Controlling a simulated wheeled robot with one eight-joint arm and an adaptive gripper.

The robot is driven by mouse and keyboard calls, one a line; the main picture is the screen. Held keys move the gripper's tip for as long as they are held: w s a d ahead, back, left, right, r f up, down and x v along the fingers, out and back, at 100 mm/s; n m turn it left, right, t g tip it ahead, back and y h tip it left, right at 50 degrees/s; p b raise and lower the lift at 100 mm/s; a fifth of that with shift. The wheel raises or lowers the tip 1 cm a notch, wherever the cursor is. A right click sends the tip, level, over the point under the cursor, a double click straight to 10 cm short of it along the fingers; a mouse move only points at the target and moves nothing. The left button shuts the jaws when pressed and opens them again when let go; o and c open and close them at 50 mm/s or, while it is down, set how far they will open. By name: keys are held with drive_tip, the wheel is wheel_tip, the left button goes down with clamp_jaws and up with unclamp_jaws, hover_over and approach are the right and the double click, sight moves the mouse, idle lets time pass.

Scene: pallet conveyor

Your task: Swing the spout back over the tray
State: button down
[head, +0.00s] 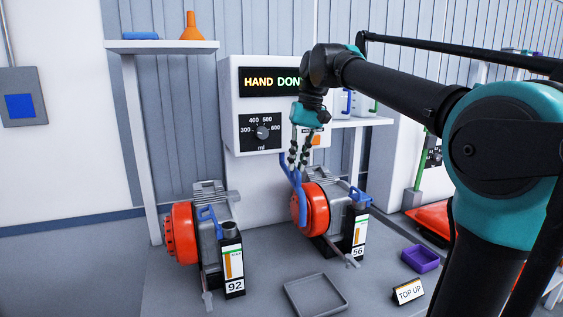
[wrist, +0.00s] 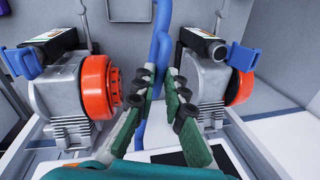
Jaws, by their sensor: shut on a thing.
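The blue spout (head: 299,184) is a bent tube in front of the white dispenser (head: 236,127). Its lower end shows beside the red-orange disc of the right machine (head: 341,210), not over the grey tray. My gripper (head: 298,167) is shut on the spout from above. In the wrist view the spout (wrist: 160,48) runs up between the green fingers of my gripper (wrist: 160,82), and the machines stand on both sides. The shallow grey tray (head: 291,300) lies empty at the front, between the two machines and nearer the camera.
The left machine (head: 207,240) bears a label reading 92; the right one reads 56. A purple bin (head: 420,260) and a TOP UP sign (head: 409,291) stand at the front right. A shelf (head: 160,46) holds an orange funnel.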

drive_tip(key=shift+w+d+n, duration=0.35)
drive_tip(key=shift+d+n, duration=0.15)
drive_tip(key=shift+d, duration=0.3)
drive_tip(key=shift+w+d+n, duration=0.3)
drive_tip(key=shift+d+n, duration=0.2)
drive_tip(key=shift+d, duration=0.25)
drive_tip(key=c, duration=1.6)
unclamp_jaws()
drive_tip(key=shift+o, duration=0.2)
drive_tip(key=shift+r, duration=0.1)
wheel_tip(320, 180, up, 12)
drive_tip(key=w+d, duration=0.1)
drive_tip(key=d, duration=0.1)
drive_tip(key=shift+f, duration=0.2)
